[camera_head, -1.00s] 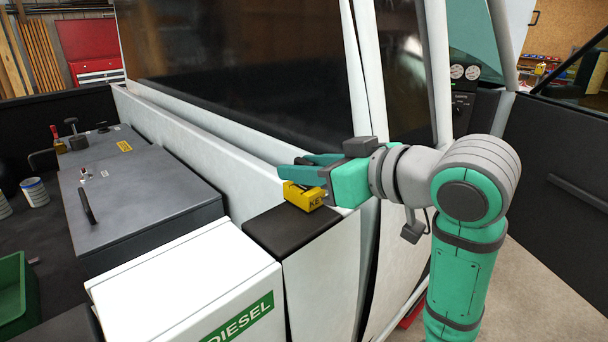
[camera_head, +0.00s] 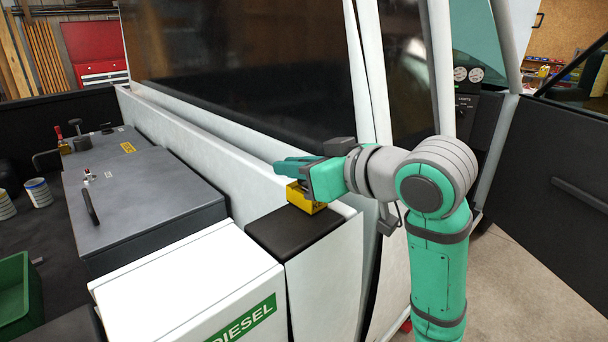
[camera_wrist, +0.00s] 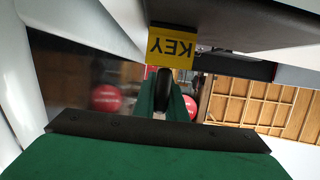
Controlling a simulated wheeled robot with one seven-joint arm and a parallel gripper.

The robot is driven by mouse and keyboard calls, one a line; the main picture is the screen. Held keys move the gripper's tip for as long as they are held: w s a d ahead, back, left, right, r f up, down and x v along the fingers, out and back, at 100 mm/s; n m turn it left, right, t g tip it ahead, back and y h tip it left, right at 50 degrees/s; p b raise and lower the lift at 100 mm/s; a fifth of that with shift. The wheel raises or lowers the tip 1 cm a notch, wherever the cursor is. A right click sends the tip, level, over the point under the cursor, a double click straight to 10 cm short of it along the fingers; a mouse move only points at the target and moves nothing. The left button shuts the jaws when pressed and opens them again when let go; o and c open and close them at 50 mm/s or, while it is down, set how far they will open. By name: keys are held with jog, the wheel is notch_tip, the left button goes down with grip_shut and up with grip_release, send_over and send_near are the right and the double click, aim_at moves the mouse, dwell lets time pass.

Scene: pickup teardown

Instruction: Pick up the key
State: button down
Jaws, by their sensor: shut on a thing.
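The yellow box marked KEY (camera_head: 303,199) sits on a dark ledge beside the cab. It shows upside down near the top of the wrist view (camera_wrist: 172,47). My gripper (camera_head: 291,166) is just above the box, its teal fingers pointing left. In the wrist view my gripper (camera_wrist: 163,84) is shut on a dark, rounded piece, seemingly the key (camera_wrist: 161,93), held between the fingertips close to the box. The rest of the key is hidden, and I cannot tell whether it is clear of the box.
The dark ledge (camera_head: 292,233) adjoins a white tank cover marked DIESEL (camera_head: 190,290). The white cab side and dark window (camera_head: 250,70) rise close behind my gripper. A grey lidded box (camera_head: 145,185) and a green bin (camera_head: 15,295) are at left.

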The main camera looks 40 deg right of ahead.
jog(key=shift+r, duration=0.1)
jog(key=shift+r, duration=0.55)
jog(key=s+r, duration=0.1)
jog(key=r, duration=0.1)
jog(key=s+r, duration=0.3)
jog(key=r, duration=0.2)
jog(key=shift+s+d+r, duration=0.1)
jog(key=shift+s+d, duration=0.05)
jog(key=shift+s, duration=0.1)
jog(key=r+v, duration=0.1)
jog(key=v, duration=0.9)
jog(key=shift+r, duration=0.3)
